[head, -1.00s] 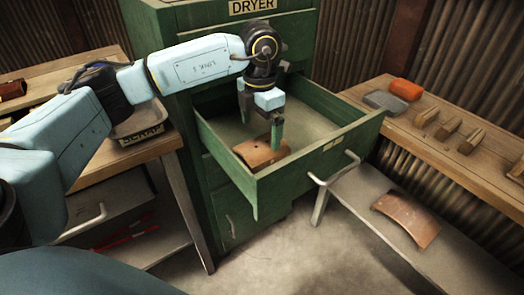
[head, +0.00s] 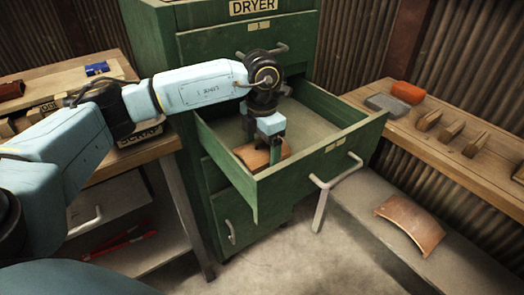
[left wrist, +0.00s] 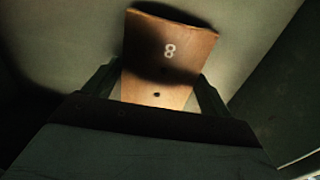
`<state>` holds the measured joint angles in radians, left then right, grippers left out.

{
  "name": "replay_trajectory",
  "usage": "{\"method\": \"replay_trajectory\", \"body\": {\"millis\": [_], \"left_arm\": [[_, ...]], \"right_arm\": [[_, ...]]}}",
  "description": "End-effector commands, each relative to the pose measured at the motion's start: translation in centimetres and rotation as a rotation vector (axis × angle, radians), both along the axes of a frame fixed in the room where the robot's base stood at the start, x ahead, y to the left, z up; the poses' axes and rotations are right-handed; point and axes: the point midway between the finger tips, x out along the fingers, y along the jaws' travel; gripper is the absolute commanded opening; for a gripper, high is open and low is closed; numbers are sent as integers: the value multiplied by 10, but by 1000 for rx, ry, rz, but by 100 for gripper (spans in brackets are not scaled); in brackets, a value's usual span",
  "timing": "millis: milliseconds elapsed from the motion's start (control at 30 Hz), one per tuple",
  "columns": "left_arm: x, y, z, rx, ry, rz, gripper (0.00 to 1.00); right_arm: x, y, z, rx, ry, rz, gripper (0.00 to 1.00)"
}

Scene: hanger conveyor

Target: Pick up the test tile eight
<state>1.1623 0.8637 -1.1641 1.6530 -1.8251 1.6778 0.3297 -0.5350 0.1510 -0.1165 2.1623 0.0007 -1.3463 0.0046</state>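Test tile eight is a curved orange-brown tile (head: 252,157) lying in the open green drawer (head: 312,165), near its front left. The drawer's front wall hides part of it. In the left wrist view the tile (left wrist: 168,55) shows a white 8 and a small dark hole. My left gripper (head: 277,150) points down into the drawer at the tile. In the left wrist view its fingers (left wrist: 158,90) stand on either side of the tile's near part, with narrow pale gaps beside it, so it looks open. My right gripper is not in view.
The drawer belongs to the green dryer cabinet (head: 215,45); its walls surround the gripper closely. A similar curved tile (head: 410,222) lies on the low grey shelf at right.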

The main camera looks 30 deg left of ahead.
Motion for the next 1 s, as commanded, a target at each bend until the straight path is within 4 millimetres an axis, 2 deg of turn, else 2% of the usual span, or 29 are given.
{"method": "replay_trajectory", "body": {"millis": [33,233,467,633,767,1000], "left_arm": [[0,0,0,0,0,0,76],[0,0,0,0,0,0,51],[0,0,1,-1,-2,0,51],[1,0,11,-1,-4,0,51],[1,0,29,-1,-3,-1,51],[1,0,76,-2,-4,-1,51]], "right_arm": [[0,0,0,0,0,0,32],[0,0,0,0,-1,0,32],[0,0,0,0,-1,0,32],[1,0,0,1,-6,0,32],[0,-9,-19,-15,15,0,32],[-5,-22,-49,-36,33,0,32]]}}
